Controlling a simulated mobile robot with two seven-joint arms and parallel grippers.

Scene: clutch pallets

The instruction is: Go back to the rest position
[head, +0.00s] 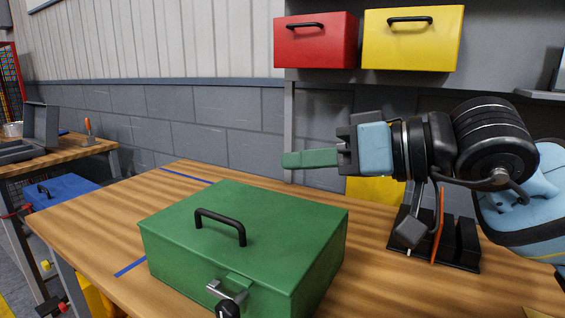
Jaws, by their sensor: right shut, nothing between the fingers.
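My right gripper (312,158) comes in from the right and points left, held in the air above the far part of the table. Its green fingers are shut together with nothing between them. It is apart from the green case (190,255), which stands closed on the wooden table (90,225) with a black handle on its lid and a metal latch at the front. My left gripper is not in view.
A red case (316,50) and a yellow case (414,52) sit on a shelf at the back. A black rack (455,245) stands on the table below my right arm. A blue case (62,190) is at the left. The table's left part is clear.

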